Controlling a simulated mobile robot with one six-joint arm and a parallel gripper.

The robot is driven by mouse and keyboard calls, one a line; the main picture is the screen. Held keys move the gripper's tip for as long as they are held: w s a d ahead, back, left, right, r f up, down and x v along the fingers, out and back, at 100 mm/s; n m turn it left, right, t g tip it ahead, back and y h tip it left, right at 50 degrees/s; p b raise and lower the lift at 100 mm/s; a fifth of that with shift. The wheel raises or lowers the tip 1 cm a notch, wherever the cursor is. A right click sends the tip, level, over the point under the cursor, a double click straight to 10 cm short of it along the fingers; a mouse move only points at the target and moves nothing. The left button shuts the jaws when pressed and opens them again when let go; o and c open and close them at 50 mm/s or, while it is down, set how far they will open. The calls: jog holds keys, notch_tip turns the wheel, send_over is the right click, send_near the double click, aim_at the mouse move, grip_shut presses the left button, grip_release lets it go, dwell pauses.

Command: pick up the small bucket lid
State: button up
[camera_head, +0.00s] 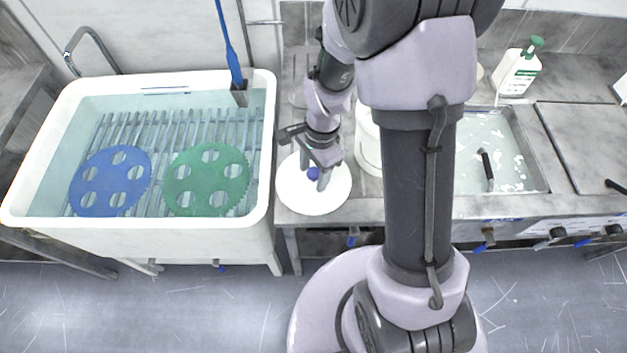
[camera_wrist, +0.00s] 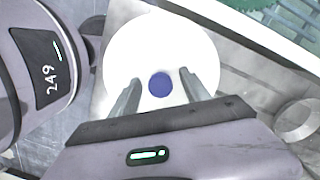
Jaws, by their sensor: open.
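The small bucket lid (camera_head: 315,199) is a white round disc with a blue knob (camera_head: 312,173) at its centre. It lies flat on the steel counter, just right of the white tub. My gripper (camera_head: 317,181) is above the lid, pointing down, with its fingers around the height of the knob or a little over it. In the wrist view the lid (camera_wrist: 147,45) shows beyond the fingers, and the blue knob (camera_wrist: 160,84) appears between the two open fingertips (camera_wrist: 160,80). The fingers look apart from the knob on both sides. My arm hides part of the counter behind.
A white tub (camera_head: 262,150) of water holds a blue disc (camera_head: 110,181) and a green disc (camera_head: 206,180) on a rack. A blue-handled brush (camera_head: 232,55) stands at its back edge. A white bucket (camera_head: 368,150) is behind my arm. A sink (camera_head: 497,150) and white bottle (camera_head: 517,72) are right.

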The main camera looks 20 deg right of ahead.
jog(key=shift+c, duration=0.2)
grip_shut()
jog(key=shift+r, duration=0.1)
